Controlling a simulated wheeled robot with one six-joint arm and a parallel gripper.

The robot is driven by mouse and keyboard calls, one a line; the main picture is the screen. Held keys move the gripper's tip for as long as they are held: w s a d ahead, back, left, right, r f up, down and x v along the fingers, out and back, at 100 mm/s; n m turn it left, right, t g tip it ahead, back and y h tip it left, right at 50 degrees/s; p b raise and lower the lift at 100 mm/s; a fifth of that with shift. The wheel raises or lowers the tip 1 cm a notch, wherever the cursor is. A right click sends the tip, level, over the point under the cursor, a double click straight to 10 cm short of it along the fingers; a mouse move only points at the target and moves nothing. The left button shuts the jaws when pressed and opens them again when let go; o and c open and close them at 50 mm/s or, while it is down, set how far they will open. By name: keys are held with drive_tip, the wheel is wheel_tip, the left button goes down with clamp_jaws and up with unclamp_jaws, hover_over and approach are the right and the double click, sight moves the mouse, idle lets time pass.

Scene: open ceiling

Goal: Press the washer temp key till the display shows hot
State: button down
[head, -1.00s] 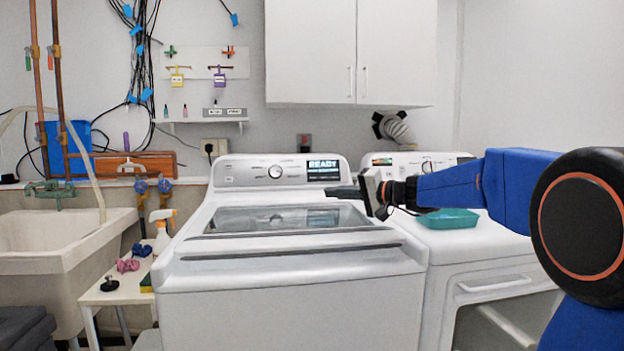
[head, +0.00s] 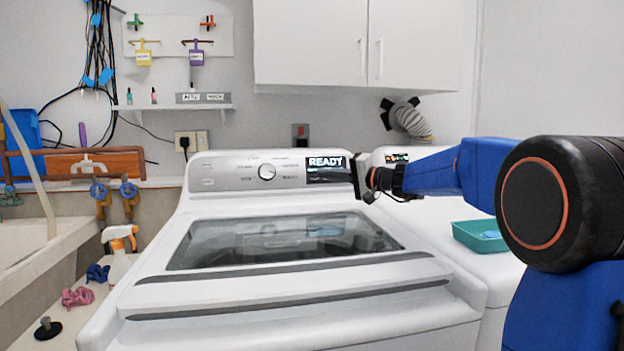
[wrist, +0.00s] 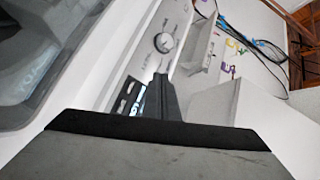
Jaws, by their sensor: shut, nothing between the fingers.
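The white top-load washer (head: 300,285) stands in front of me with its lid closed. Its silver control panel (head: 225,172) has a round knob (head: 267,171) and a dark display (head: 326,169) that reads READY. The temp key cannot be made out at this size. My gripper (head: 358,176) is shut and empty, just at the right end of the display in the head view. In the wrist view the shut fingers (wrist: 160,92) point toward the panel, beside the display (wrist: 127,98), with the knob (wrist: 164,43) beyond. Whether the fingers touch the panel cannot be told.
A second white machine with a teal tray (head: 478,236) stands to the right. A white cabinet (head: 365,45) hangs above. A side table with a spray bottle (head: 120,252) and a sink (head: 40,245) are at left. The washer's lid is clear.

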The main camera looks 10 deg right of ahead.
idle(0.3)
approach(309, 177)
drive_tip(key=shift+w+a+r, duration=0.1)
drive_tip(key=shift+w+a, duration=0.45)
drive_tip(key=shift+a, duration=0.4)
drive_tip(key=shift+w+a+r, duration=0.1)
drive_tip(key=shift+w+a, duration=0.5)
drive_tip(key=shift+a, duration=0.35)
drive_tip(key=shift+w, duration=0.1)
idle(0.8)
drive_tip(key=shift+w+f, duration=0.2)
drive_tip(key=shift+w, duration=0.15)
drive_tip(key=shift+w, duration=0.3)
idle(0.6)
drive_tip(key=shift+s, duration=0.15)
idle(0.3)
drive_tip(key=shift+s+r, duration=0.15)
drive_tip(key=shift+s, duration=0.45)
drive_tip(key=shift+s+r, duration=0.3)
drive_tip(key=shift+s, duration=0.5)
drive_tip(key=shift+s+r, duration=0.3)
drive_tip(key=shift+s, duration=0.45)
drive_tip(key=shift+s+r, duration=0.3)
drive_tip(key=shift+s, duration=0.5)
